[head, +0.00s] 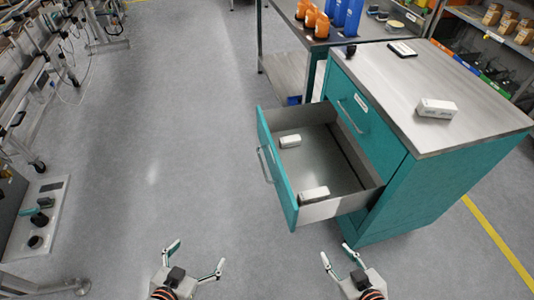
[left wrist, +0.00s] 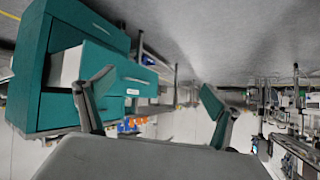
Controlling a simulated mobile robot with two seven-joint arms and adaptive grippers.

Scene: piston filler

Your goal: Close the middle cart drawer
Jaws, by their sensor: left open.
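The teal cart (head: 392,175) stands right of centre in the head view, and its middle drawer (head: 278,170) is pulled well out to the left. The drawer's bar handle (head: 264,164) is on its outer face. The drawer above it (head: 362,115) is shut. My left gripper (head: 198,256) is open and empty, below and left of the open drawer, apart from it. My right gripper (head: 336,252) is open and empty, below the drawer's near corner. In the left wrist view, which is upside down, the open drawer (left wrist: 125,72) shows at the left, beyond the fingers.
Two white boxes (head: 290,141) (head: 313,194) lie in the drawer. Another white box (head: 436,108) and a dark device (head: 402,49) are on the cart top. A bench with orange bottles (head: 310,18) stands behind. The floor left of the drawer is clear.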

